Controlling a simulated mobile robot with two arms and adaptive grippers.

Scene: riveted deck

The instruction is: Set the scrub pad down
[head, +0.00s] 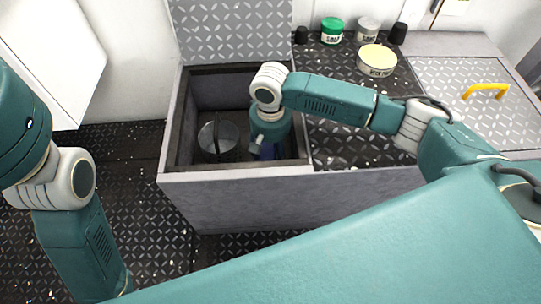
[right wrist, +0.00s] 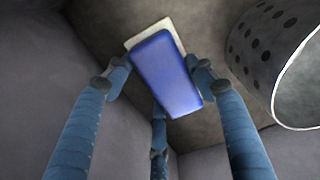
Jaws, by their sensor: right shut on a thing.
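The scrub pad (right wrist: 168,75) is a blue block with a pale layer on one side. It lies between the fingers of my right gripper (right wrist: 158,85) in the right wrist view, and the gripper is shut on it. In the head view my right gripper (head: 266,152) reaches down into the open deck locker (head: 235,177), in its right part. A bit of the blue pad shows beside it, mostly hidden by the gripper and wrist. I cannot tell whether the pad touches the locker's floor. My left arm shows at the left, but its gripper is out of view.
A grey metal bucket (head: 219,138) stands in the locker left of my right gripper; a perforated cylinder (right wrist: 268,45) shows close by in the wrist view. The raised lid (head: 232,30) is behind. Several jars, a round tin (head: 377,61) and a yellow handle (head: 486,89) are to the right.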

